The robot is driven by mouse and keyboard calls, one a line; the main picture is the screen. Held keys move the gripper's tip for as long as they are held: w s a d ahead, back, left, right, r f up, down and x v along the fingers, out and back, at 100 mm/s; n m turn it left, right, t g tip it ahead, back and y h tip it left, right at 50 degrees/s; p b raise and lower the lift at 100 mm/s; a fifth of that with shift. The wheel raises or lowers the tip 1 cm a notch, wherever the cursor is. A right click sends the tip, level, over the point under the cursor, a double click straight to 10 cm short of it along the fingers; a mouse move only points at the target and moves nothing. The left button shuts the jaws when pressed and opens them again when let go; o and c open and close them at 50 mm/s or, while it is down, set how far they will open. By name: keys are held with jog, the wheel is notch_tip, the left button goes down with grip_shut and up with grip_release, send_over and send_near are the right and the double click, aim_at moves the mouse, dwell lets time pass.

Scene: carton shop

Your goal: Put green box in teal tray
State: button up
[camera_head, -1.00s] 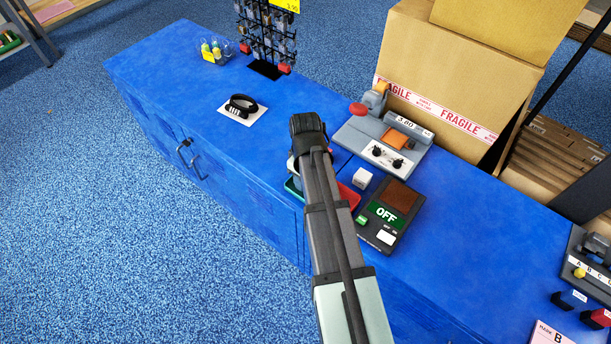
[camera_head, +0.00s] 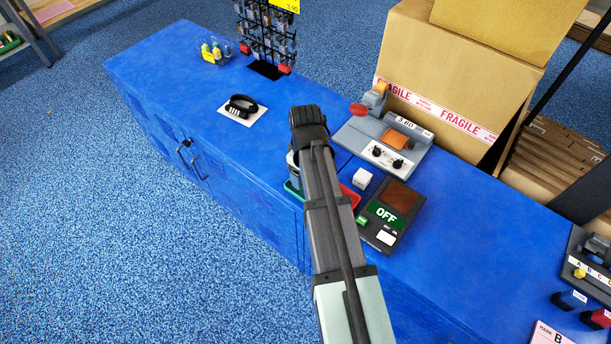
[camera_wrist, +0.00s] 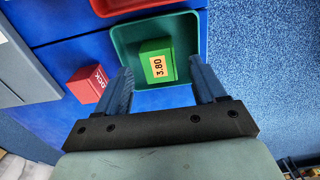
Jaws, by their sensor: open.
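The green box (camera_wrist: 153,49), with an orange 3.80 label, sits inside the teal tray (camera_wrist: 124,42) in the wrist view. My gripper (camera_wrist: 159,66) is open over the tray, its fingers apart on either side of the box with gaps between. Nothing is held. In the head view only an edge of the teal tray (camera_head: 292,190) shows beside my arm, and the green box is hidden there.
A red tray (camera_wrist: 140,5) adjoins the teal tray. A red box (camera_wrist: 84,90) lies on the blue counter nearby. A white cube (camera_head: 362,178), the OFF panel (camera_head: 387,213) and a grey scale-like device (camera_head: 384,142) stand right of my arm.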

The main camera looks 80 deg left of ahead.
notch_tip(320, 180, up, 10)
jog(key=shift+f, duration=0.2)
jog(key=shift+w, duration=0.1)
dwell(0.7)
